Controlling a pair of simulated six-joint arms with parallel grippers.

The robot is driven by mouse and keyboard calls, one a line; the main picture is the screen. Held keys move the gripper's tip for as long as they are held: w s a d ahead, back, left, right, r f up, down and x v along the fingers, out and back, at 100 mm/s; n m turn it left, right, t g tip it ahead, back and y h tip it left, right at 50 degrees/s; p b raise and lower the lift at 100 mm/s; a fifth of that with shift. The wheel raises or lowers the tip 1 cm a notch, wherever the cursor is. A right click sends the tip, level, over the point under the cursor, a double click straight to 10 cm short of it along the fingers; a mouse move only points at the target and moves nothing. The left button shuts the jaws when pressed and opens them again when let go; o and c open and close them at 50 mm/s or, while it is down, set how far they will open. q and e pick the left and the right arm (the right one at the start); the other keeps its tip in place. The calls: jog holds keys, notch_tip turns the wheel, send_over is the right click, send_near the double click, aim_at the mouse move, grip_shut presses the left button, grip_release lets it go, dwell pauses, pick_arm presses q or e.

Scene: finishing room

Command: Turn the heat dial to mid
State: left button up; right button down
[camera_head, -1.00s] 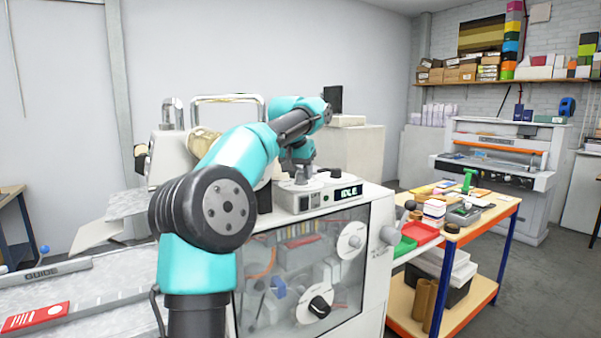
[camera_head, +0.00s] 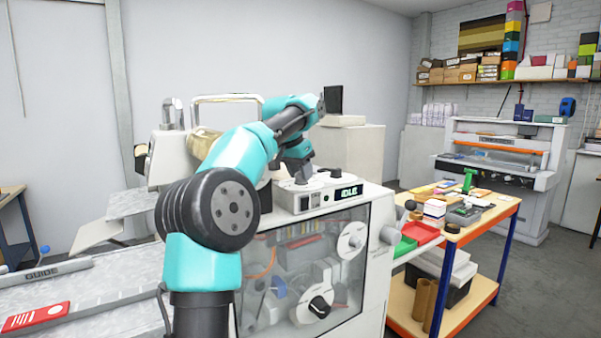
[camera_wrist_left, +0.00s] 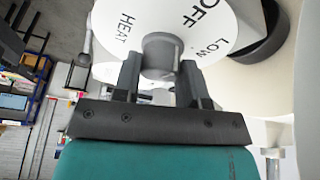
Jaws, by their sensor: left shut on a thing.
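The heat dial (camera_wrist_left: 205,30) is a white disc in the left wrist view, with OFF, LOW and HEAT lettered on it. Its grey knob (camera_wrist_left: 161,52) sits at the centre, between the fingers of my left gripper (camera_wrist_left: 160,76). That gripper is shut on the knob. The mid mark cannot be seen in the wrist view. My right gripper does not show.
A control box with an IDLE display (camera_head: 348,192) stands on the machine's top, close to the gripper. A metal hoop (camera_head: 228,98) rises behind my arm. A wooden bench (camera_head: 465,230) with trays and small items stands to the right.

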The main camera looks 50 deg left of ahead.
pick_arm(q)
jog(key=o, duration=0.9)
jog(key=shift+v, duration=6)
